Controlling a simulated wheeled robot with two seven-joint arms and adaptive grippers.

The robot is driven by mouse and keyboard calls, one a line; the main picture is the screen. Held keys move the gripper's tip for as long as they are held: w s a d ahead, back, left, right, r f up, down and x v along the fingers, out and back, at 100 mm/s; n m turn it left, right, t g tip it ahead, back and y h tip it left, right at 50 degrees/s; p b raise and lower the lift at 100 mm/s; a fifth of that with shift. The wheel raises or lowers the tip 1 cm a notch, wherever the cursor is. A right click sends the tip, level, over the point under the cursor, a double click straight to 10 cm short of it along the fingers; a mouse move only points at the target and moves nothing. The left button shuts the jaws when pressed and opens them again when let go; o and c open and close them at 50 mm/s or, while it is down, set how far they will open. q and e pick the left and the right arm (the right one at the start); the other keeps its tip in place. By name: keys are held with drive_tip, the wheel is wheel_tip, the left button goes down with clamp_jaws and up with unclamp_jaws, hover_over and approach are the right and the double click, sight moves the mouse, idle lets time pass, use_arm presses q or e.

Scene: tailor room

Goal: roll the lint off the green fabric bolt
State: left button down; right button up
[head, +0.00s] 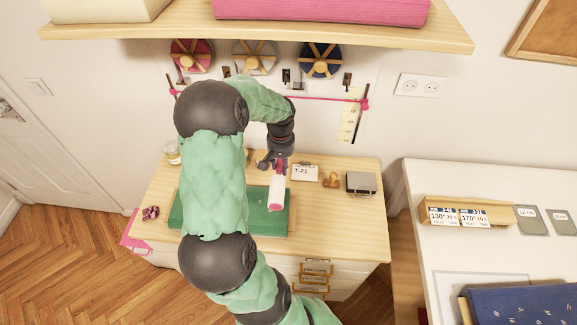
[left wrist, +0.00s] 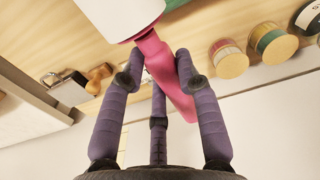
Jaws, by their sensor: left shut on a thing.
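The green fabric bolt (head: 268,222) lies flat on the wooden table, partly hidden behind my green-sleeved arm. My left gripper (head: 272,161) is above the back edge of the bolt. It is shut on the pink handle of a lint roller (head: 276,192), whose white and pink head points down toward the bolt. I cannot tell whether the roller touches the fabric. In the left wrist view, the gripper's purple fingers (left wrist: 158,72) close around the pink handle, and the white roller (left wrist: 120,14) is at the top. No lint can be made out. My right gripper is not in view.
The table (head: 340,226) also holds a T-21 card (head: 304,173), a small wooden object (head: 331,180), a grey box (head: 361,183) and a dark pink crumpled item (head: 150,213). A shelf (head: 300,33) overhangs the back. A white table (head: 470,185) stands at the right.

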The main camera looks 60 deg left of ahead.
use_arm(q)
drive_tip(key=shift+f+b, duration=1.6)
drive_tip(key=shift+f, duration=0.85)
drive_tip(key=shift+f+b, duration=1)
drive_tip(key=shift+f, duration=0.45)
drive_tip(key=shift+s+a, duration=0.85)
drive_tip(key=shift+s, duration=0.2)
drive_tip(key=shift+s+a, duration=0.1)
drive_tip(key=shift+s, duration=0.05)
drive_tip(key=shift+s, duration=0.1)
drive_tip(key=shift+s+a+p, duration=0.3)
drive_tip(key=shift+s+a, duration=0.6)
drive_tip(key=shift+s, duration=0.15)
drive_tip(key=shift+s, duration=0.1)
